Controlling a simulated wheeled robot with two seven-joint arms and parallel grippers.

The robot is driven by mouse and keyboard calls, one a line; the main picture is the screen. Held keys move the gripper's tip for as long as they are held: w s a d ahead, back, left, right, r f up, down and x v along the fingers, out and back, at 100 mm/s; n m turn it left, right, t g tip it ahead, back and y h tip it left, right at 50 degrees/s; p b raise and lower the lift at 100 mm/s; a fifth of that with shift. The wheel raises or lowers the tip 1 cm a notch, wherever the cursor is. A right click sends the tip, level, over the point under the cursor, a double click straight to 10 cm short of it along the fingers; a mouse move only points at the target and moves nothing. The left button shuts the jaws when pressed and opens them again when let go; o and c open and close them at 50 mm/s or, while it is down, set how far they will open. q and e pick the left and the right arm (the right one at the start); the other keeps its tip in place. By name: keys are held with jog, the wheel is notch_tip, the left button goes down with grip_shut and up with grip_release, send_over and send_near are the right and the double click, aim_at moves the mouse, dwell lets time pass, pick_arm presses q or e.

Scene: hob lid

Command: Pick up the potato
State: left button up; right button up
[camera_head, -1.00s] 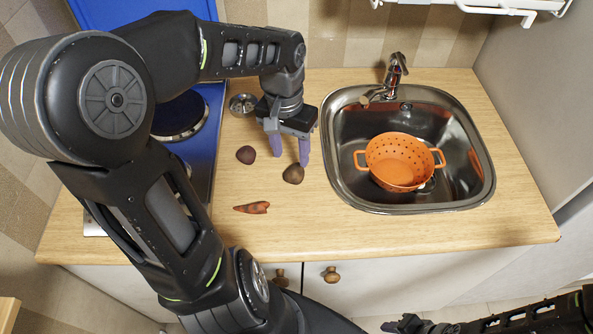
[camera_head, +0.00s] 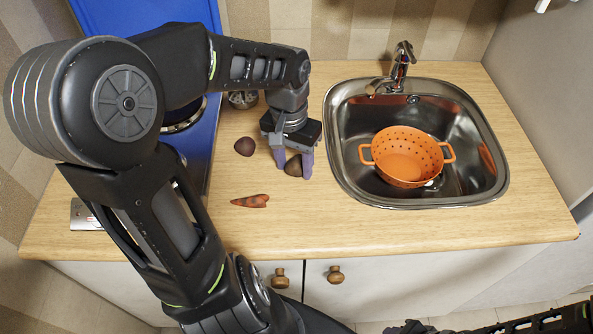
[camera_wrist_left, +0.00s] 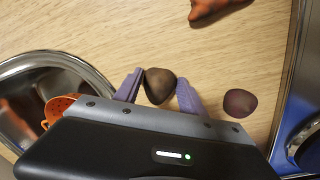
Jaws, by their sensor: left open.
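The brown potato (camera_head: 293,166) lies on the wooden worktop, left of the sink. My left gripper (camera_head: 295,169) is low over it with its two purple fingers apart, one on each side. In the left wrist view the potato (camera_wrist_left: 160,86) sits between the fingertips of my left gripper (camera_wrist_left: 161,78), very close to the left finger; I cannot tell whether they touch. My right gripper (camera_head: 408,327) shows only in part at the bottom edge of the head view, too little to tell its jaw state.
A dark reddish round vegetable (camera_head: 244,147) lies just left of the potato, and an orange carrot-like piece (camera_head: 250,201) lies nearer the front. An orange colander (camera_head: 405,158) stands in the steel sink (camera_head: 345,180).

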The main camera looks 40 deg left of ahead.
aim_at(294, 161)
pick_arm(q)
jog(key=shift+c, duration=0.5)
grip_shut()
dwell(0.4)
notch_tip(294, 161, up, 10)
jog(key=p, duration=0.8)
